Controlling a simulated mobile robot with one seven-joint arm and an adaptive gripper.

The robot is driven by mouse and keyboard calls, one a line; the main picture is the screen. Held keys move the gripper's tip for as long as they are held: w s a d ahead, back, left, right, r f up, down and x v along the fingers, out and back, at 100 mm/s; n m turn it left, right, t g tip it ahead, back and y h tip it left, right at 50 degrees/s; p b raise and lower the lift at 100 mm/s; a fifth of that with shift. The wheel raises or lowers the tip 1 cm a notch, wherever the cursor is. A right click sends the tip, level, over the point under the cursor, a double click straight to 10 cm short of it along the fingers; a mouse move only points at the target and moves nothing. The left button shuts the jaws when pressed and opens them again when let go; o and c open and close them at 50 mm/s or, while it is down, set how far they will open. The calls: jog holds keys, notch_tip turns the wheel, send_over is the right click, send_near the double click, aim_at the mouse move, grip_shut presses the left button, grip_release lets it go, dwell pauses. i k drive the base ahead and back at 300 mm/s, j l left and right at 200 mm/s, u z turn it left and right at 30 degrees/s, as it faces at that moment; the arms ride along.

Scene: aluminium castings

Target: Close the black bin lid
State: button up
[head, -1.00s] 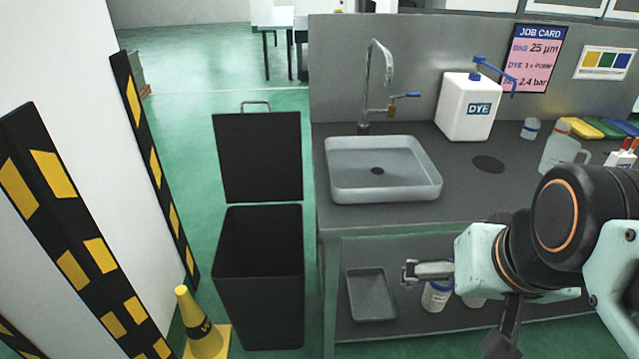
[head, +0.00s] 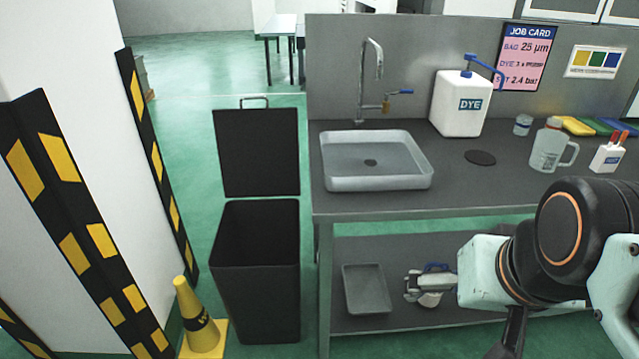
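The black bin (head: 258,295) stands on the green floor left of the bench, its top open and its inside dark. Its black lid (head: 257,153) stands upright behind the opening, hinged at the rear rim, with a metal handle (head: 254,102) on its top edge. My gripper (head: 411,287) is at the right, in front of the bench's lower shelf, well to the right of the bin and lid and touching neither. Its fingers point left and are small and overlap the things behind them, so their opening is unclear.
The grey bench (head: 450,205) with a sink tray (head: 375,184) stands right of the bin. A grey tray (head: 367,290) lies on its lower shelf. A yellow cone (head: 197,318) stands at the bin's front left. Striped posts (head: 80,240) stand farther left.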

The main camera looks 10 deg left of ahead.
aim_at(258, 149)
jog(key=i+j, duration=0.2)
jog(key=j, duration=0.15)
jog(key=i+j+z, duration=0.15)
jog(key=j, duration=0.15)
jog(key=i+j, duration=0.2)
jog(key=j, duration=0.2)
jog(key=i+j+z, duration=0.1)
jog(key=j, duration=0.25)
jog(key=i+j, duration=0.2)
jog(key=j, duration=0.15)
jog(key=z, duration=0.05)
